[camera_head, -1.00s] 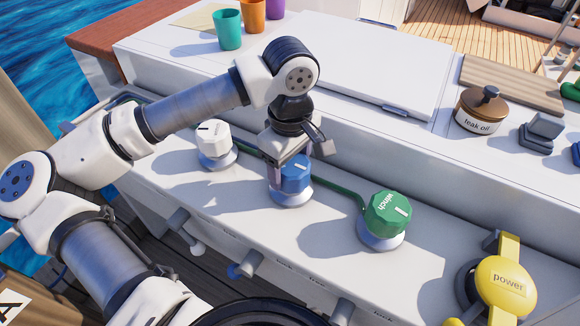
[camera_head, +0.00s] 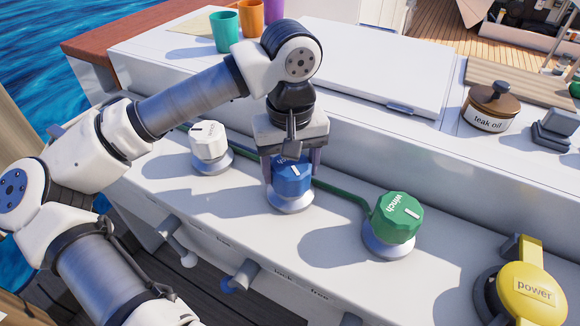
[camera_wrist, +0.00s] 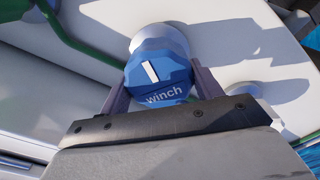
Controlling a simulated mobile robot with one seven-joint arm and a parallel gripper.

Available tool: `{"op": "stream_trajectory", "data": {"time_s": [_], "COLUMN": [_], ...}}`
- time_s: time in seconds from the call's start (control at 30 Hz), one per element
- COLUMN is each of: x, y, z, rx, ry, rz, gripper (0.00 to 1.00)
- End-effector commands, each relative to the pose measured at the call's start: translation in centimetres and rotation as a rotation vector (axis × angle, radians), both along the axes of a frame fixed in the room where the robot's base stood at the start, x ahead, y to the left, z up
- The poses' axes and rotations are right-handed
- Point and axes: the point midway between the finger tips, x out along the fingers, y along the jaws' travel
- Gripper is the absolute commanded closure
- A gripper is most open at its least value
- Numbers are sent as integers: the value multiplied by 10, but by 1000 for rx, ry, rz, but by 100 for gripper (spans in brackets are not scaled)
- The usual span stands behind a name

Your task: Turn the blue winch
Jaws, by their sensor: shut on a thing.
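The blue winch (camera_head: 292,181) is a faceted knob with a white mark, on a round silver base between the white and green winches. My gripper (camera_head: 292,170) comes down from above, with one finger on each side of the blue knob. In the wrist view my gripper (camera_wrist: 158,92) is shut on the knob's two sides. The gripper body hides part of the knob's top in the head view.
A white winch (camera_head: 207,141) stands to the left and a green winch (camera_head: 396,217) to the right. A green line (camera_head: 340,190) runs behind the blue knob. A yellow power handle (camera_head: 528,292) is at lower right. Lever handles (camera_head: 240,275) stick out below the ledge.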

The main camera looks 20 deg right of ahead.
Motion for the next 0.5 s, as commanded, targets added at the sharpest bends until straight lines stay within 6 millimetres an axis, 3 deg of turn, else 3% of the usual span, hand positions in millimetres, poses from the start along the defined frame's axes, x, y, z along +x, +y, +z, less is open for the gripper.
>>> {"op": "stream_trajectory", "data": {"time_s": [0.47,0.5], "x": [1,2], "y": [0,0], "z": [1,1], "rx": [0,0], "ry": [-4,-4], "rz": [-11,-11], "gripper": [59,32]}}
